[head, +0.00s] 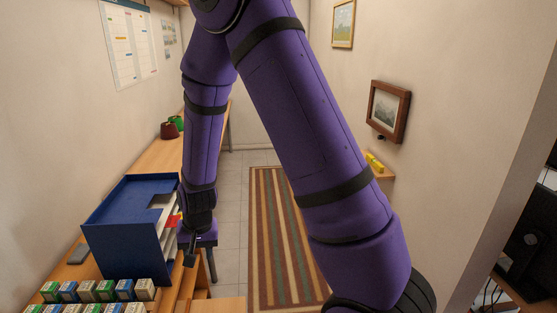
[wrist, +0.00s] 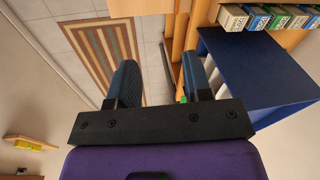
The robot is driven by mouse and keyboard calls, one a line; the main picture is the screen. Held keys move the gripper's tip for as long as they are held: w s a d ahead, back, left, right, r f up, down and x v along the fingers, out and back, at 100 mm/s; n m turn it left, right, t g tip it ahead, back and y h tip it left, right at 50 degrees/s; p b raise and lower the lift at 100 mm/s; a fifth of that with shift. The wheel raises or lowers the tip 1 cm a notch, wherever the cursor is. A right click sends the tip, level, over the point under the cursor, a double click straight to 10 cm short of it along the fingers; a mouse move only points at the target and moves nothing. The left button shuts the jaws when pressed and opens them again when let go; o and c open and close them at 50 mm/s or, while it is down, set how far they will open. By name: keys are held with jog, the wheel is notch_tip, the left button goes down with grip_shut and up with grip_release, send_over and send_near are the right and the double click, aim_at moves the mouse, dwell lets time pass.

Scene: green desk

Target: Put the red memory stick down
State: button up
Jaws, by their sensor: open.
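I cannot make out the red memory stick in either view. A small red patch (head: 173,221) shows at the open side of the blue letter tray, but I cannot tell what it is. My gripper (head: 190,258) is beside the right side of the blue tray (head: 122,238) in the head view, partly hidden by its own wrist. The blue tray (wrist: 256,76) stands to the right of the fingers there.
Several small boxes (head: 103,291) stand in rows before the tray. A dark flat object (head: 78,254) lies left of it. Dark red (head: 169,131) and green (head: 177,123) objects stand farther along the desk. A striped rug (head: 270,230) covers open floor. A framed picture (head: 388,111) hangs right.

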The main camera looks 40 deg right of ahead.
jog(key=s+d+r+n+t, duration=0.15)
jog(key=s+r, duration=0.25)
jog(key=r, duration=0.7)
jog(key=s+d+r+n+t, duration=0.15)
jog(key=s+r, duration=0.25)
jog(key=r, duration=0.8)
jog(key=s+d+r+n, duration=0.1)
jog(key=s+d+r, duration=0.1)
jog(key=s+r, duration=0.2)
jog(key=s+d+r+n+h, duration=0.1)
jog(key=s+r, duration=0.4)
jog(key=s, duration=0.6)
jog(key=shift+s+d+r+t, duration=0.2)
jog(key=shift+d+t, duration=0.2)
jog(key=shift+d, duration=0.15)
jog(key=shift+w, duration=0.1)
jog(key=shift+c, duration=0.6)
jog(key=shift+w, duration=0.1)
